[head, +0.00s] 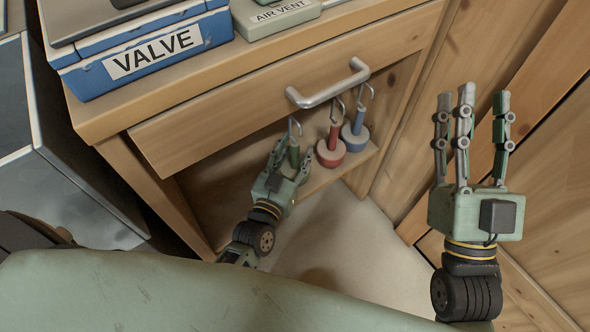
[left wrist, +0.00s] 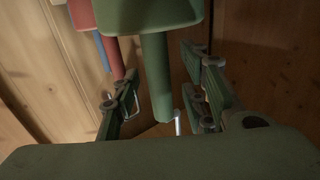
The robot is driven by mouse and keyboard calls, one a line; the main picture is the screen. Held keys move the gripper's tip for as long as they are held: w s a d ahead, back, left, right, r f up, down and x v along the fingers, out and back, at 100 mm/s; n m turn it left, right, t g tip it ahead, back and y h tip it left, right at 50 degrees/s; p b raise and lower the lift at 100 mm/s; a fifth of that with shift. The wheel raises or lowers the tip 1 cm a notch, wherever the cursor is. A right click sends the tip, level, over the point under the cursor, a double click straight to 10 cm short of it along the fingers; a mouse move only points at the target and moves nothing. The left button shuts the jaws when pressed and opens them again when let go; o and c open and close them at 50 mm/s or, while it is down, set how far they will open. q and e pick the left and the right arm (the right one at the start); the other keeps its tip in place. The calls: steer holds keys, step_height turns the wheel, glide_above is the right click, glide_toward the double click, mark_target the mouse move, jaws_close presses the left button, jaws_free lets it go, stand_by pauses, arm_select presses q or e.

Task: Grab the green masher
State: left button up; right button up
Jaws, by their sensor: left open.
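The green masher (head: 294,153) hangs upright by a metal hook under the drawer front, largely hidden by my left gripper in the head view. In the left wrist view its wide end is at the top and its handle (left wrist: 156,75) runs down between the fingers. My left gripper (head: 287,163) is open, with its fingers (left wrist: 165,95) on both sides of the green handle. I cannot tell whether they touch it. My right gripper (head: 470,120) is open and empty, pointing up, off to the right.
A red masher (head: 331,147) and a blue masher (head: 355,133) hang close to the right of the green one. A metal drawer handle (head: 328,87) is above them. A blue VALVE box (head: 150,55) and an AIR VENT box (head: 275,15) sit on top. Wooden walls stand right.

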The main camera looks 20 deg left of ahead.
arm_select(q)
steer(key=shift+w, duration=0.15)
steer(key=shift+c, duration=0.4)
jaws_close()
